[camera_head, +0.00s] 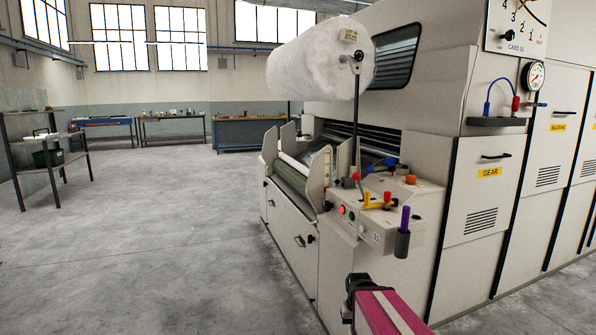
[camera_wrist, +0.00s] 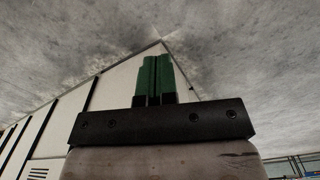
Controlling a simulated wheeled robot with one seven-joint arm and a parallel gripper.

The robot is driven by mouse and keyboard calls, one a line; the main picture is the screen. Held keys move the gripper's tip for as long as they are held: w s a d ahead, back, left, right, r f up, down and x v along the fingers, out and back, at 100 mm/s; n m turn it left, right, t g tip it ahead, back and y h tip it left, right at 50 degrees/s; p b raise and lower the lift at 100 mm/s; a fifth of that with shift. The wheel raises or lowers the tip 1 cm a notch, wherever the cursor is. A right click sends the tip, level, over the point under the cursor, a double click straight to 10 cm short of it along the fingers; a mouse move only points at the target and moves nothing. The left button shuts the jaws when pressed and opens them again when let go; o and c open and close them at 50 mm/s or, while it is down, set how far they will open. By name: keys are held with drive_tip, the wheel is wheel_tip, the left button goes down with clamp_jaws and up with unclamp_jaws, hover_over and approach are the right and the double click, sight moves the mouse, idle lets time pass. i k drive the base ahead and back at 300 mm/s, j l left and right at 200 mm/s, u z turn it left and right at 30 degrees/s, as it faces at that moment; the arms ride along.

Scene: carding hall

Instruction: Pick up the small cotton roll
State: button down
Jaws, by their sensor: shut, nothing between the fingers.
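A large white cotton roll (camera_head: 318,58) with a yellow tag hangs high at the front of the carding machine (camera_head: 400,70). I cannot make out a separate small cotton roll in either view. My gripper (camera_wrist: 153,75) shows in the wrist view with its two green fingers side by side, shut and empty. Beyond the fingers are the grey floor and a pale machine side, with no cotton near them. In the head view part of my arm (camera_head: 385,310) shows at the bottom, in front of the machine; the fingertips cannot be made out there.
A control panel (camera_head: 372,205) with coloured knobs and levers juts from the machine. A shelf rack (camera_head: 45,165) with a dark green bin stands at left. Workbenches, including a blue one (camera_head: 245,133), line the back wall. The floor (camera_head: 150,240) at left is clear.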

sight(300, 166)
drive_tip(key=i+j+z, duration=0.1)
drive_tip(key=i+j, duration=0.35)
drive_tip(key=j, duration=0.15)
drive_tip(key=i+j+z, duration=0.1)
drive_tip(key=i+j, duration=0.4)
drive_tip(key=j, duration=0.1)
